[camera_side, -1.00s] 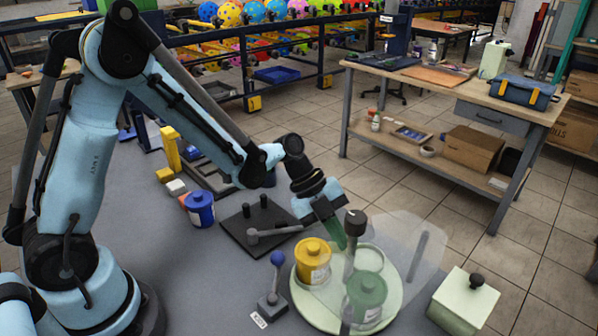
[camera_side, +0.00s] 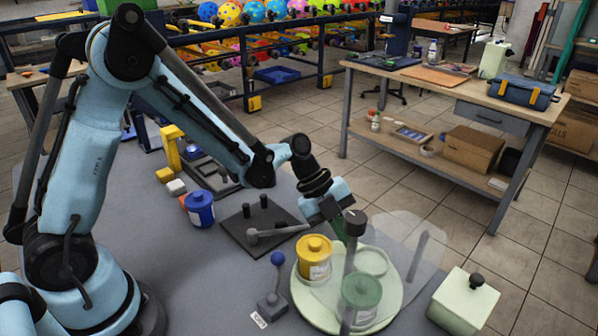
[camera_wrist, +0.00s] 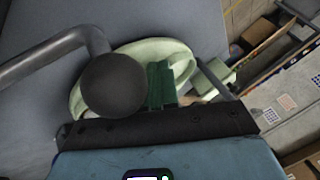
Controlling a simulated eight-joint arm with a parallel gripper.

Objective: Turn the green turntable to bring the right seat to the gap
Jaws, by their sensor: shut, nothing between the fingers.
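The pale green turntable (camera_side: 388,306) stands at the front right of the grey table. A yellow lidded pot (camera_side: 314,258) sits at its back left and a green lidded pot (camera_side: 361,294) at its front. An empty round seat (camera_side: 373,262) shows at its back right. A dark-knobbed post (camera_side: 355,217) rises in front of the turntable in the side view, and a clear panel covers part of it. My gripper (camera_side: 342,230) is shut and empty by the turntable's back edge, partly hidden by the post. In the wrist view its green fingers (camera_wrist: 161,86) lie over the turntable (camera_wrist: 150,50).
A pale green box (camera_side: 464,302) with a dark knob stands at the right. A blue-knobbed lever (camera_side: 272,300) is left of the turntable. A dark plate (camera_side: 250,228) with pegs and a grey bar, and a blue pot (camera_side: 199,209), are further back.

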